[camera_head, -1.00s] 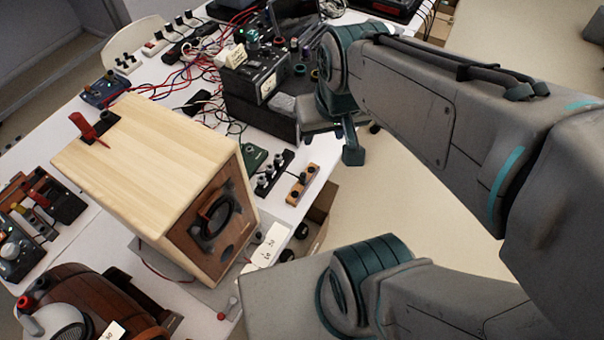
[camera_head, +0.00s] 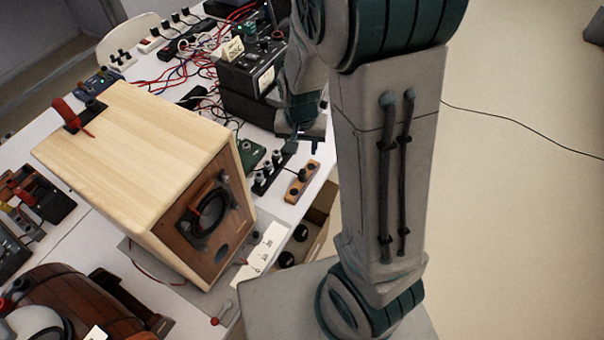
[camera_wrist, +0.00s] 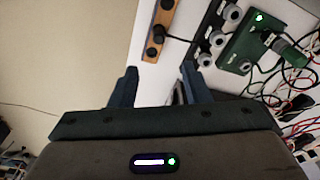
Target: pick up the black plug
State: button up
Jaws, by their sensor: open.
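A wooden strip (camera_head: 304,182) with several black round parts lies near the table's right edge. It also shows in the wrist view (camera_wrist: 154,43), beyond the fingertips. A black plug (camera_wrist: 158,33) with a thin cable running right seems to sit in its middle; it is small in the head view (camera_head: 302,174), so I cannot tell it surely from the strip's other black parts. My gripper (camera_head: 303,148) is above the table, close to the strip's far end. In the wrist view my gripper (camera_wrist: 159,71) has its fingers apart with nothing between them.
A black strip with metal knobs (camera_head: 268,174) and a green board (camera_wrist: 254,50) lie beside the wooden strip. A large wooden speaker box (camera_head: 135,150) stands to the left. Dark instruments (camera_head: 247,75) and tangled cables stand behind. An open cardboard box (camera_head: 318,218) is below the table edge.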

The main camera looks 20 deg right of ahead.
send_over(303, 170)
jog(key=f, duration=0.7)
jog(key=shift+s+a+f, duration=0.15)
jog(key=shift+s+f, duration=0.05)
jog(key=shift+f, duration=0.05)
jog(key=shift+w+f, duration=0.15)
jog(key=shift+f, duration=2.45)
grip_shut()
